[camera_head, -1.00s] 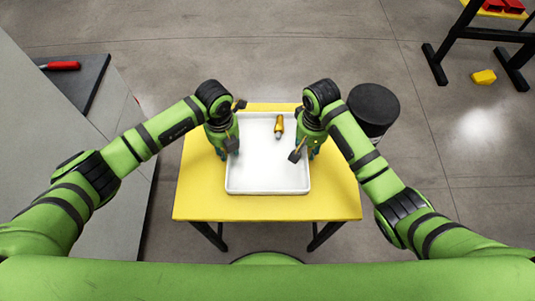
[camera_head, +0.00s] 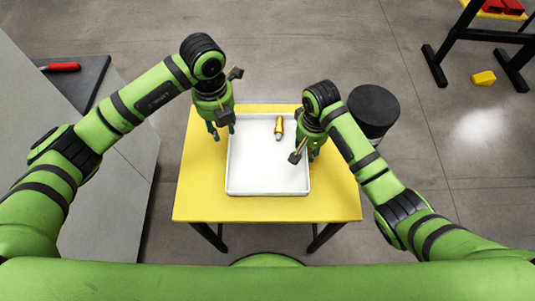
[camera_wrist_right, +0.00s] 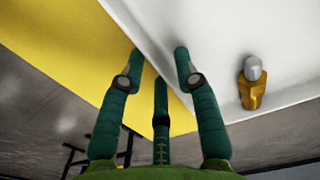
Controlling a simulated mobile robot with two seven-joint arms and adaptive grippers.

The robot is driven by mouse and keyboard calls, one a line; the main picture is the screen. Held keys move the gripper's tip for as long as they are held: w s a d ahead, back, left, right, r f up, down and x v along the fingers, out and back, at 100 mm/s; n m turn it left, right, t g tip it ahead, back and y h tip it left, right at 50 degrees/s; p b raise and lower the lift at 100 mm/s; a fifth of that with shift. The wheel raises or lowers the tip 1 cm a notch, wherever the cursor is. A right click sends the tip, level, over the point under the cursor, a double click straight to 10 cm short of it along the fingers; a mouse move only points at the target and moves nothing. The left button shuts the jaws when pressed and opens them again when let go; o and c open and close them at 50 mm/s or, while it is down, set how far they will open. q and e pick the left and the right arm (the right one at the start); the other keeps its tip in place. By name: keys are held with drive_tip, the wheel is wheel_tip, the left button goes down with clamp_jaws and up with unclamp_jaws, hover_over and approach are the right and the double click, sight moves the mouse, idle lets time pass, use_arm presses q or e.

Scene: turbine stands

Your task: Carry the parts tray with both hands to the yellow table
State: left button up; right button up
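The white parts tray (camera_head: 268,182) rests flat on the yellow table (camera_head: 200,206). A gold part with a silver end (camera_head: 279,126) lies in it near the far side; it also shows in the right wrist view (camera_wrist_right: 252,88). My left gripper (camera_head: 221,134) is open and empty, above the table's far left corner and apart from the tray. My right gripper (camera_head: 312,154) is at the tray's right wall. In the right wrist view my right gripper (camera_wrist_right: 158,54) has its fingers spread on either side of the tray's rim, with a visible gap.
A black round stool or bin (camera_head: 374,106) stands right of the table. A grey counter (camera_head: 110,190) is at the left, with a red-handled tool (camera_head: 60,66) on a dark mat. A yellow block (camera_head: 484,77) lies on the floor near a black-legged stand (camera_head: 438,66).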

drive_tip(key=shift+r, duration=0.2)
wheel_tip(320, 180, up, 12)
drive_tip(key=shift+f, duration=0.2)
drive_tip(key=shift+f, duration=0.1)
idle(0.6)
